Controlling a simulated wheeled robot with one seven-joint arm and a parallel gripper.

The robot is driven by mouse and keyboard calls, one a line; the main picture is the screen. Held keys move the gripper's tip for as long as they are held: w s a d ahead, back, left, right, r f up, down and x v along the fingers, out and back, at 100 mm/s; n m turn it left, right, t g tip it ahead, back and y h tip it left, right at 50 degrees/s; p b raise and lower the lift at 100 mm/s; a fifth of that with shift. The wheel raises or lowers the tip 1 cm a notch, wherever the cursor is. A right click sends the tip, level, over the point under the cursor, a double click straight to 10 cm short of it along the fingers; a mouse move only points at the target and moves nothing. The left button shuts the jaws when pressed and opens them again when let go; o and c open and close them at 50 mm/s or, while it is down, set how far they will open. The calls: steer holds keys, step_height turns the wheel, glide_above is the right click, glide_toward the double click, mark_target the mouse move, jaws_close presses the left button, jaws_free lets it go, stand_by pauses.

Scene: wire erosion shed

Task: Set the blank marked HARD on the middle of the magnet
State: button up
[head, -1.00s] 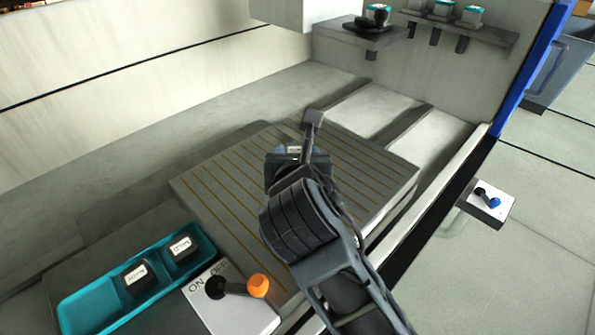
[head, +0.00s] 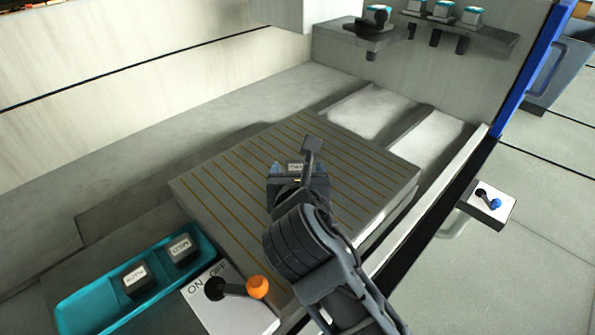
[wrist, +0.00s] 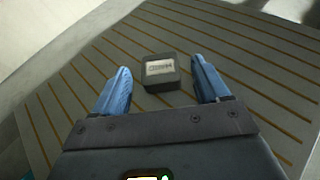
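The magnet (head: 225,195) is a grey slab with thin brown lines across its top; it fills most of the wrist view (wrist: 65,120). A dark block with a pale label (wrist: 160,69) is between my fingers near its middle, with a gap on each side. I cannot read that label surely. The block partly shows in the head view (head: 296,167), behind my wrist. My gripper (wrist: 161,66) has two blue fingers spread apart; it is low over the magnet in the head view (head: 298,172). Contact under the block is hidden.
A teal tray (head: 75,313) at the lower left holds two dark labelled blocks (head: 136,278). Beside it is an ON/OFF switch plate (head: 232,312) with an orange-knobbed lever (head: 257,287). Several blocks stand on the back shelf (head: 480,36). A small blue-knobbed switch (head: 490,199) is at right.

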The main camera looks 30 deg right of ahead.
steer(key=shift+r, duration=0.15)
steer(key=v, duration=1.2)
steer(key=shift+c, duration=0.4)
stand_by(0.8)
